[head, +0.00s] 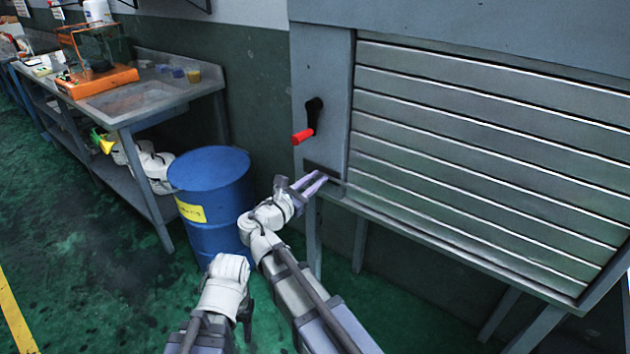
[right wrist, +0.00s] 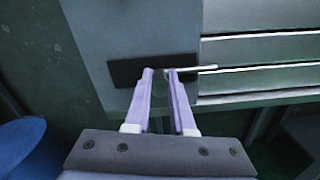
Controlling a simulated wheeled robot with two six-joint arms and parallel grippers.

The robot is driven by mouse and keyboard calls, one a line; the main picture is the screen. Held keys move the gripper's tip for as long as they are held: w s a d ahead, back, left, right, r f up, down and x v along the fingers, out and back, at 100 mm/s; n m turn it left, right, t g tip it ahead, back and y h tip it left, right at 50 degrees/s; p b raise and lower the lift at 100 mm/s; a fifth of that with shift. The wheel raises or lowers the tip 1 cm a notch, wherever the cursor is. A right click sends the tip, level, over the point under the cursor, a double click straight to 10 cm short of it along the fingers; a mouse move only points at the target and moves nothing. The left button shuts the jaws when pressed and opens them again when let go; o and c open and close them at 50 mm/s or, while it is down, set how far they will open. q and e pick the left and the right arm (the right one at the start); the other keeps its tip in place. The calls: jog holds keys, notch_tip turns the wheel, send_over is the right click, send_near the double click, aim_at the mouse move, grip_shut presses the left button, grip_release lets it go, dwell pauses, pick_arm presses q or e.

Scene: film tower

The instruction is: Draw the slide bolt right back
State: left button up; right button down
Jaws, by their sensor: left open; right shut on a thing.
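The slide bolt's dark plate (right wrist: 125,73) is on the lower part of the grey frame beside the slatted shutter, in the right wrist view. A thin pale rod (right wrist: 207,68) sticks out to the right, over the shutter's edge. My right gripper (right wrist: 160,74) is at the middle of the plate, shut on the bolt; its fingers hide most of the gripped part. In the head view my right gripper (head: 308,182) reaches the frame's lower corner, below a red-handled crank. My left gripper (head: 247,308) is low at the bottom, away from the bolt; its fingers are mostly hidden.
The red-handled crank (head: 303,136) sticks out of the frame above the bolt. The slatted shutter (head: 480,150) fills the right. A blue drum (head: 208,170) stands left of my right arm, and a workbench (head: 150,105) stands behind it.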

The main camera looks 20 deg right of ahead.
aim_at(313, 169)
dwell(0.6)
jog(key=w+a, duration=0.2)
jog(key=w, duration=0.1)
jog(key=shift+w+a, duration=0.1)
jog(key=shift+a, duration=0.15)
jog(key=c, duration=0.8)
grip_release()
jog(key=shift+o, duration=0.2)
jog(key=shift+s, duration=0.2)
